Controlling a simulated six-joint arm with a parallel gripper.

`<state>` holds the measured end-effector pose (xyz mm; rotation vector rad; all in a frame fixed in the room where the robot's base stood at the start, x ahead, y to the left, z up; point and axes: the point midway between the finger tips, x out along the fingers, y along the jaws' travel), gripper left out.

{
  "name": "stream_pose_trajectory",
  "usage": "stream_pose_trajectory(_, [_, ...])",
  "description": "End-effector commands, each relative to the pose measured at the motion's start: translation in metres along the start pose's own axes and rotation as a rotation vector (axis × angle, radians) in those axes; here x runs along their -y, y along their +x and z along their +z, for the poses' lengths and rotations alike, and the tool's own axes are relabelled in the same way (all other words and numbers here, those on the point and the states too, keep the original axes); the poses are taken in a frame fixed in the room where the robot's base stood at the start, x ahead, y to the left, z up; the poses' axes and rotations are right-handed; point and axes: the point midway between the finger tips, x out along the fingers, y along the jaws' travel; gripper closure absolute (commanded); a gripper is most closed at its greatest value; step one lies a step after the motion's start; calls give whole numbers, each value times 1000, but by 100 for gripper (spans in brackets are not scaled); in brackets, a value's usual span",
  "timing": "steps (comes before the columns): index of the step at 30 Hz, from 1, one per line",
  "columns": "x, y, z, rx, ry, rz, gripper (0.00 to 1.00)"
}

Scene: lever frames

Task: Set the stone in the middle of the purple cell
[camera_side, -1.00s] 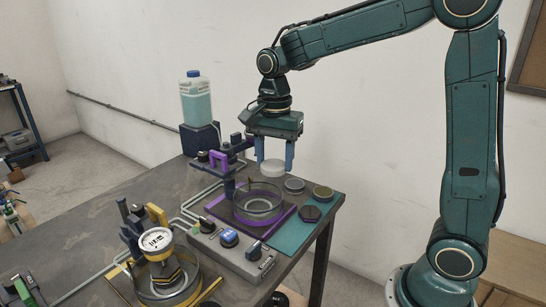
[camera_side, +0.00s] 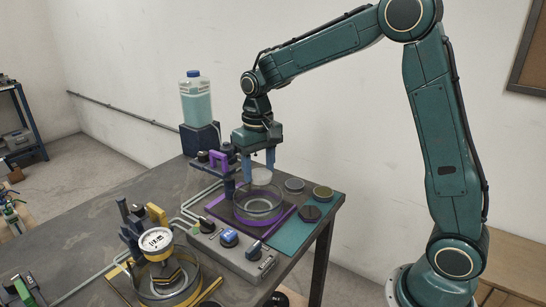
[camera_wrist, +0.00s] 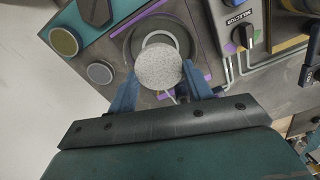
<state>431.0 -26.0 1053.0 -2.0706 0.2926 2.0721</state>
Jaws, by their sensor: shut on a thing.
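The stone is a pale grey speckled disc (camera_wrist: 158,66) held between the fingers of my gripper (camera_wrist: 160,84). In the side view my gripper (camera_side: 259,166) points down, shut on the stone (camera_side: 262,177). The purple cell is a clear round dish (camera_side: 258,212) on a dark plate with purple edges. The stone hangs above the dish, apart from its floor, near the rear part of the rim in the side view. In the wrist view the stone covers part of the dish and of the pale ring (camera_wrist: 160,37) inside it.
A dark bracket with a purple clamp (camera_side: 218,158) stands close left of my gripper. A control box with knobs (camera_side: 232,247) lies in front. Several small discs sit on a teal mat (camera_side: 291,236) at right. A yellow cell (camera_side: 168,290) holding a labelled weight stands front left.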

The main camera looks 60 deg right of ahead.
Motion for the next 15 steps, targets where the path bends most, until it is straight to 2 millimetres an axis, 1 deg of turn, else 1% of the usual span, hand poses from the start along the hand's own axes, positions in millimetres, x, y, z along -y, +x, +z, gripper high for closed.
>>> stream_pose_trajectory(6, [0,11,-10,0,-194,0,73])
stream_pose_trajectory(10, [0,14,-13,-1,-269,0,73])
stream_pose_trajectory(15, [0,16,-15,0,-312,0,73])
